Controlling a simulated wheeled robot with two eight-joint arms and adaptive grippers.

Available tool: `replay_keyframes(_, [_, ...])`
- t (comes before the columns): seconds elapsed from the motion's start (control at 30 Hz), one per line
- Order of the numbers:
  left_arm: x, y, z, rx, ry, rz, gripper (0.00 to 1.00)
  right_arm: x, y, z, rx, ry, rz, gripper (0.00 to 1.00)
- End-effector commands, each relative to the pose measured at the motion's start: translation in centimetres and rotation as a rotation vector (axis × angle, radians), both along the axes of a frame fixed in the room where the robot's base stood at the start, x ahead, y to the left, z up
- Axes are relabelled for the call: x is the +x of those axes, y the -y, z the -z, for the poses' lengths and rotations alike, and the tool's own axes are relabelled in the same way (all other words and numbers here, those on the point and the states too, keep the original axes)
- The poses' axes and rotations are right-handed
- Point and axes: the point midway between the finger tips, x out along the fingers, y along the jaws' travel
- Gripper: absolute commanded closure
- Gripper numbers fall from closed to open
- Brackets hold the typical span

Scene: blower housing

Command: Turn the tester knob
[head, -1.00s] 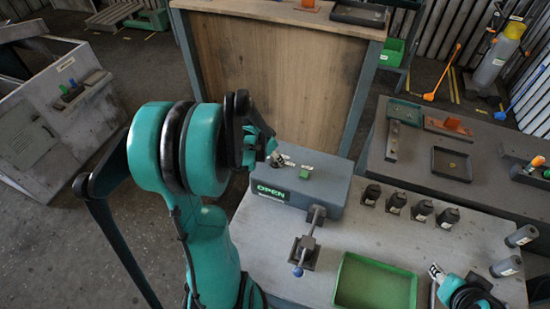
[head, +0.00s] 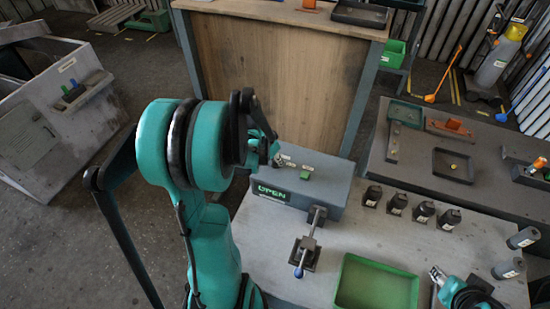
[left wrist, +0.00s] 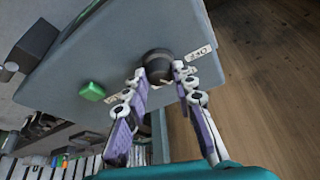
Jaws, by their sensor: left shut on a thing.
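The tester is a grey-blue box (head: 335,198) at the left end of the workbench, with a lit green display (head: 271,193) that seems to read OPEN and a green button (head: 306,174). In the left wrist view the dark round tester knob (left wrist: 157,62) sits on the box face beside a white label (left wrist: 198,53) that seems to read OFF. My left gripper (left wrist: 160,75) has its fingertips on either side of the knob and is shut on it. In the head view the arm mostly hides the knob. My right gripper (head: 436,272) shows at the lower right, its finger gap unclear.
A toggle clamp (head: 304,252) stands in front of the tester. A green tray (head: 375,284) lies to its right. Several dark bottle-like parts (head: 396,203) stand in a row behind the tray. A wooden-panelled bench (head: 275,80) stands behind the tester.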

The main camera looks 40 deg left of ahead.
Motion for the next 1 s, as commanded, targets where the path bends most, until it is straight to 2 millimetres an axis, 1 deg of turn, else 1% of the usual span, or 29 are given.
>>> replay_keyframes(0.27, [0.0,0.2,0.1,0.001,0.001,-0.160,1.00,0.0,0.0,0.7,0.000,0.000,0.000,0.60])
replay_keyframes(0.7, [0.2,0.5,0.1,0.002,0.000,-0.526,1.00,0.0,0.0,1.8,0.000,0.000,0.000,0.60])
replay_keyframes(1.0, [0.2,0.6,0.0,0.001,0.001,-0.695,1.00,0.0,0.0,2.2,0.000,0.000,0.000,0.60])
